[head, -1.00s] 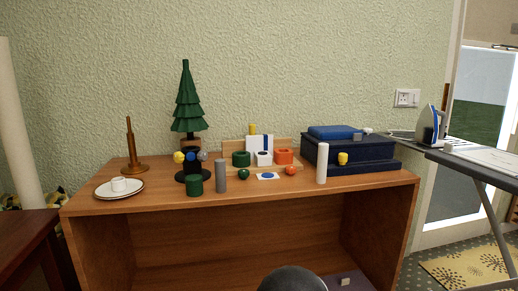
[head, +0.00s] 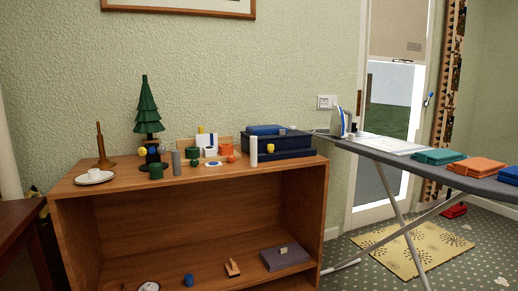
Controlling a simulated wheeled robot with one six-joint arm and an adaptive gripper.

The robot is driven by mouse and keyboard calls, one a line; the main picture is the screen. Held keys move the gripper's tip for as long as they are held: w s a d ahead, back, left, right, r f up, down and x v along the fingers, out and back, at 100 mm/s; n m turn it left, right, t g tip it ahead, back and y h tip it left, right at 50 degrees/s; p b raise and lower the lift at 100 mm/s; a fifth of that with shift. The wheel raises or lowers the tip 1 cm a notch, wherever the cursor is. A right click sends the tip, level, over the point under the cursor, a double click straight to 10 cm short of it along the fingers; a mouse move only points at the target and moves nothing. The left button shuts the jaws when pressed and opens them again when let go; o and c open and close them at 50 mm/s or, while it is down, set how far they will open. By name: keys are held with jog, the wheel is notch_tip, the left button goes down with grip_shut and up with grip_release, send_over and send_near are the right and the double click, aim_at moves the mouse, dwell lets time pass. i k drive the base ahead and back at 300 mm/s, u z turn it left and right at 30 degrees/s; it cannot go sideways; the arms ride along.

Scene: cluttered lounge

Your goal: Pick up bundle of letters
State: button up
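I cannot clearly pick out a bundle of letters. A white upright piece with a blue stripe (head: 207,140) stands at the back of the wooden shelf unit's top (head: 110,183), among small coloured objects; I cannot tell whether it is letters. A flat white sheet or stack (head: 393,145) lies on the ironing board (head: 372,155) at the right; its kind is also unclear. My gripper is not in view.
The unit's top also holds a green toy tree (head: 148,106), a white plate (head: 94,177), a white cylinder (head: 254,151) and dark blue boxes (head: 277,144). Folded cloths (head: 474,166) lie on the ironing board. A yellow mat (head: 415,249) lies on the floor.

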aim_at(210, 139)
jog(key=z, duration=0.6)
jog(key=i, duration=1)
jog(key=u, duration=0.3)
